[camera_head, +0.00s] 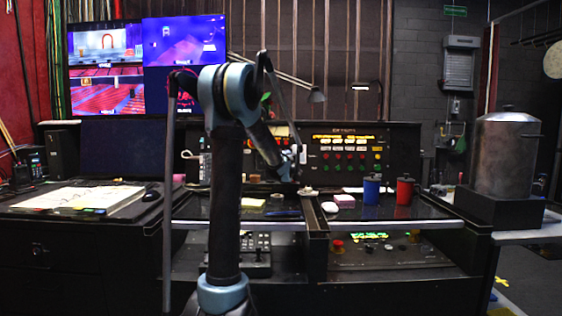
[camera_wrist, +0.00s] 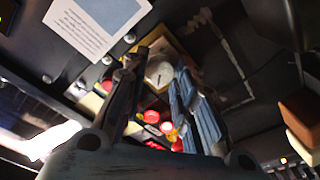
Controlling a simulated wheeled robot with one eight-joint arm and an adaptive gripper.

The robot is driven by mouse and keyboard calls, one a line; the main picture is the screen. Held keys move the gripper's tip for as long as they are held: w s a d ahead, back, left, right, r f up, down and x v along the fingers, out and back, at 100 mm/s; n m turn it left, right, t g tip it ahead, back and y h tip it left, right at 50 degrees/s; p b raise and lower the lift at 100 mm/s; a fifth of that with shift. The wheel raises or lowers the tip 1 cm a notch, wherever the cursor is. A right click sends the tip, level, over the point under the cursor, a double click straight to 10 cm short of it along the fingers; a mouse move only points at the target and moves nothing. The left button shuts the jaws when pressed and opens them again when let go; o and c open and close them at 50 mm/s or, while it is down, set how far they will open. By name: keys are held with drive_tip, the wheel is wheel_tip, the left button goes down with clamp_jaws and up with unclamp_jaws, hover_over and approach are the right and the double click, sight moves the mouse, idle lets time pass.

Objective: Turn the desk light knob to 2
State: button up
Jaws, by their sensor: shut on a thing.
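In the wrist view my gripper (camera_wrist: 156,76) has its two dark fingers on either side of a pale round knob (camera_wrist: 160,73) with a dark mark on its face. It is shut on this knob, which sits on a yellowish plate (camera_wrist: 180,50) on a dark panel. I cannot read any numbers around the knob, so its setting is unclear. In the head view my arm reaches toward the lit control panel (camera_head: 345,152), and the knob cannot be made out there.
In the head view a blue cup (camera_head: 371,190) and a red cup (camera_head: 404,190) stand on the desk, with a large metal pot (camera_head: 505,155) at right.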

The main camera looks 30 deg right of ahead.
drive_tip(key=shift+w+a, duration=0.1)
drive_tip(key=shift+a, duration=0.15)
drive_tip(key=o, duration=1.1)
drive_tip(key=shift+c, duration=0.2)
drive_tip(key=shift+d, duration=0.1)
drive_tip(key=v, duration=1.2)
drive_tip(key=shift+f, duration=0.1)
